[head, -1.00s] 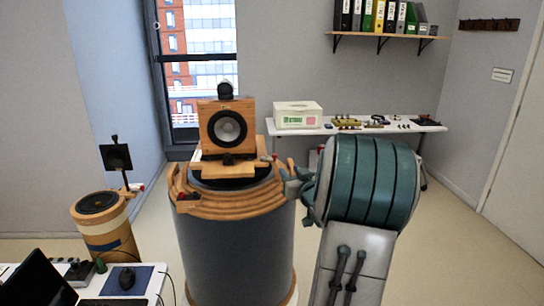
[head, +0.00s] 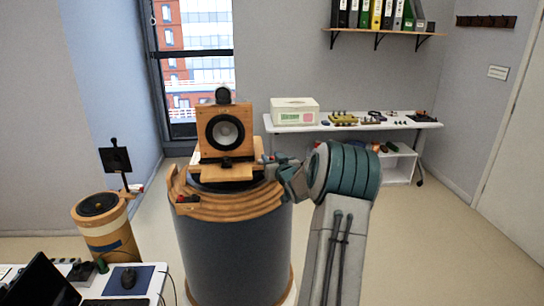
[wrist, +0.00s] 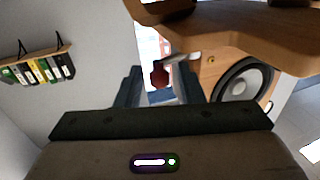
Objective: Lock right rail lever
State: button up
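A wooden speaker (head: 222,132) with a round black cone stands on a wooden plate (head: 226,172) on top of a large dark drum (head: 235,240). My gripper (head: 268,164) is at the right edge of that plate, beside the speaker. In the wrist view my gripper (wrist: 160,82) has its two fingers apart. The right lever's red knob (wrist: 159,74) shows between them, with its pale metal arm (wrist: 180,58) running toward the wooden part. I cannot tell whether a finger touches the knob. In the head view my gripper largely hides this lever.
A curved wooden rim (head: 235,208) surrounds the drum's top, close below my gripper. A smaller drum (head: 105,225) stands at left. A desk with a laptop (head: 40,285) is at front left. A white table (head: 350,126) stands behind; floor at right is clear.

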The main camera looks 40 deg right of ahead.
jog(key=shift+w, duration=0.15)
grip_shut()
